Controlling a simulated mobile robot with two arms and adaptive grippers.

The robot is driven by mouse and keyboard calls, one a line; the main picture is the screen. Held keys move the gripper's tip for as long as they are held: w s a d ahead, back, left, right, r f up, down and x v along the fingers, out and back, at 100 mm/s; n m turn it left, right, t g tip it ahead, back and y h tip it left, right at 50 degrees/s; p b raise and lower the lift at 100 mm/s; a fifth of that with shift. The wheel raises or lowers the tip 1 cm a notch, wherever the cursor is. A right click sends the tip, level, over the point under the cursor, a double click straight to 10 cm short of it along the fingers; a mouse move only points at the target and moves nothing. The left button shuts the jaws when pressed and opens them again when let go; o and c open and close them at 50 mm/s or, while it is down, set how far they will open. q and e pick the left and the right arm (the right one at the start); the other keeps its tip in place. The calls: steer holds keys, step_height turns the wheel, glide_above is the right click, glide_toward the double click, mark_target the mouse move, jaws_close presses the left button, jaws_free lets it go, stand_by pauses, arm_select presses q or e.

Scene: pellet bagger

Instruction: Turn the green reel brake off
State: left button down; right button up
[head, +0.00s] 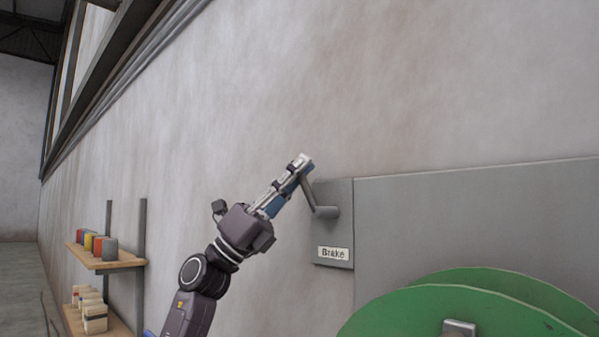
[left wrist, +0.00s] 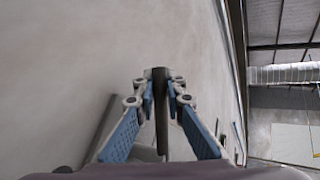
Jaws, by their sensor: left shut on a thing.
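The brake lever (head: 322,212) sticks out from a grey plate labelled "Brake" (head: 333,253) and slants up and left from its pivot. My left gripper (head: 305,163) is shut on the lever's upper end. In the left wrist view the lever (left wrist: 160,110) stands between the two blue-padded fingers of the left gripper (left wrist: 160,88). The green reel (head: 450,310) shows at the lower right of the head view, below and right of the plate. My right gripper is in neither view.
A large grey panel (head: 480,215) adjoins the brake plate on the right. A wall shelf (head: 105,262) with several coloured containers and boxes is at the far left. The bare wall (head: 400,90) above the lever is clear.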

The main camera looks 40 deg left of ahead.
arm_select(q)
steer(key=c, duration=2)
jaws_free()
steer(key=shift+a, duration=0.1)
steer(key=shift+o, duration=0.2)
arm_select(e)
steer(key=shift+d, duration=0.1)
arm_select(q)
steer(key=shift+s+a+f, duration=0.2)
steer(key=shift+f, duration=0.3)
steer(key=v, duration=1.1)
